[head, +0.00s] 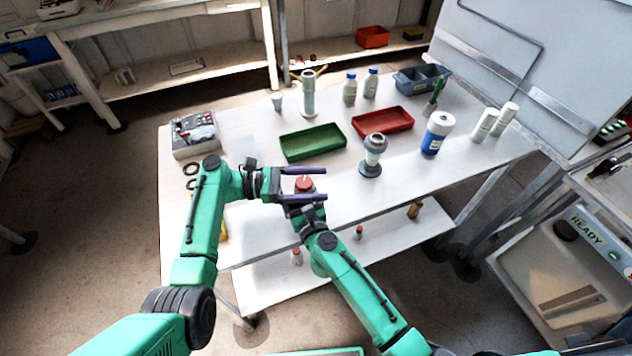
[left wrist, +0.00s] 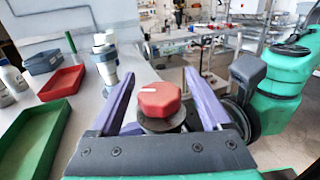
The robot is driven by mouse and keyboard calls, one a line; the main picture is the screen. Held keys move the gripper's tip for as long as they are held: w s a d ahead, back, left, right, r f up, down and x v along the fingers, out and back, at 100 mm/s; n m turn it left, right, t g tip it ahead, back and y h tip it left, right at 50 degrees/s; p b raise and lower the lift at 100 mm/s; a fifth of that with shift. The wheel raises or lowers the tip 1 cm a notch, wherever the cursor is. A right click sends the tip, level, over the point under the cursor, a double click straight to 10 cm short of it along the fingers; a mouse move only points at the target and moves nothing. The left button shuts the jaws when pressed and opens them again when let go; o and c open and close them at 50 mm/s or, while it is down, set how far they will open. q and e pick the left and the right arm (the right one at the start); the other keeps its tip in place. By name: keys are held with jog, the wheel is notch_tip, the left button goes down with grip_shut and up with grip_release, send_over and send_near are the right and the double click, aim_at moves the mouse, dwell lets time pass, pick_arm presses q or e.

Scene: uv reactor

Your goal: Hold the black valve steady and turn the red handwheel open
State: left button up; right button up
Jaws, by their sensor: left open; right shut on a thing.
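The red handwheel (head: 304,184) is a red octagonal knob with a white mark on top, and it shows large in the left wrist view (left wrist: 158,99). It sits on the black valve (left wrist: 160,124), which is mostly hidden by the wheel and grippers. My left gripper (head: 312,184) is open, with its purple fingers on either side of the handwheel; in the left wrist view a gap shows beside each finger. My right gripper (head: 304,210) is just below, shut on the black valve and holding it in the air near the table's front edge. Its fingertips are largely hidden.
The white table (head: 240,130) holds a green tray (head: 312,141), a red tray (head: 382,121), a grey flanged fitting (head: 373,156), a blue-white bottle (head: 437,133) and a control box (head: 194,134). A lower shelf (head: 330,262) carries small items. The table's front middle is fairly clear.

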pick_arm(q)
jog(key=shift+d, duration=0.2)
grip_shut()
jog(key=shift+n+t, duration=0.3)
jog(key=shift+t, duration=0.2)
jog(key=shift+w+a+n+t+y, duration=0.1)
jog(key=shift+w+n+t+y, duration=0.2)
jog(key=shift+n+t, duration=0.8)
jog(key=shift+w+n+t+y, duration=0.15)
jog(key=shift+n+t+y, duration=0.4)
jog(key=shift+t, duration=0.95)
jog(key=shift+w+a+n+t+y, duration=0.1)
jog(key=shift+w+n+t+y, duration=0.1)
jog(key=shift+n+t, duration=1)
jog(key=shift+t, duration=0.4)
grip_release()
